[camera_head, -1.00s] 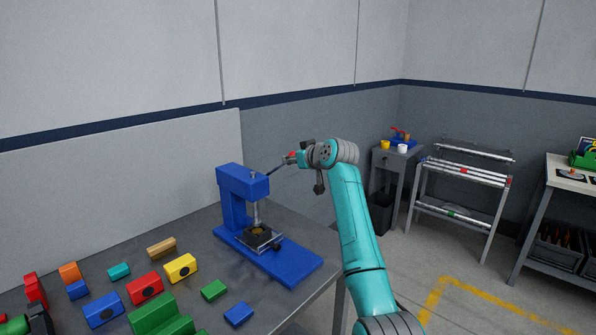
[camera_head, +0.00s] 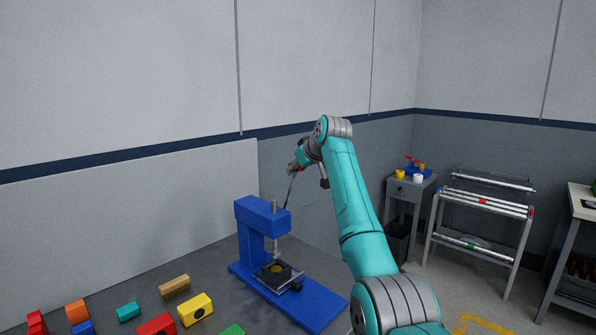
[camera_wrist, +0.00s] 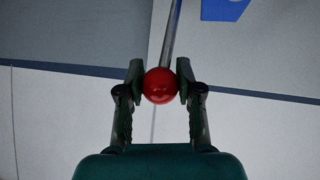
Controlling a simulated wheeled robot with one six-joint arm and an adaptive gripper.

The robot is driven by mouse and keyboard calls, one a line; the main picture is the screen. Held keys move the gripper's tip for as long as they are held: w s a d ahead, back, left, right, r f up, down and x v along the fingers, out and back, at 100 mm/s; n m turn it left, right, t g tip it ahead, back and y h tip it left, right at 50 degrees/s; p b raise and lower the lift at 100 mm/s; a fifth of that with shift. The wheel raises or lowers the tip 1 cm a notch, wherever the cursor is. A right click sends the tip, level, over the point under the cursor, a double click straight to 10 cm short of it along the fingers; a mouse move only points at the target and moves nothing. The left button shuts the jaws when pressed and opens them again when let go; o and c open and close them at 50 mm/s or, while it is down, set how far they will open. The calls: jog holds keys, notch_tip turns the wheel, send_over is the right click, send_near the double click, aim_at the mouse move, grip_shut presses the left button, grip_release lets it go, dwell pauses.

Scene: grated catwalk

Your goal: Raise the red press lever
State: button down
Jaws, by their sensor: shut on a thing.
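The blue press (camera_head: 262,215) stands on the dark table, with a vertical silver ram and a small dark fixture (camera_head: 276,271) on its base. Its thin metal lever (camera_head: 290,190) slopes steeply up from the press head to my gripper (camera_head: 297,166). In the wrist view the red ball knob (camera_wrist: 160,86) at the lever's end sits between the two fingers of my gripper (camera_wrist: 159,84), which touch it on both sides. The lever rod (camera_wrist: 172,35) runs up from the knob there, and a blue corner of the press (camera_wrist: 223,8) shows at the top. In the head view the knob is mostly hidden.
Coloured blocks lie on the table (camera_head: 215,290) at the front left, including a yellow one (camera_head: 195,309) and a tan one (camera_head: 174,286). A grey stand (camera_head: 409,190) with cups and a rack (camera_head: 478,225) with rods stand at the right. Space above the press looks clear.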

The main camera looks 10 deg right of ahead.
jog(key=shift+w+a+r, duration=0.1)
jog(key=shift+r, duration=0.15)
jog(key=c, duration=0.7)
grip_release()
jog(key=shift+f, duration=0.1)
jog(key=shift+c, duration=0.2)
jog(key=v, duration=1.2)
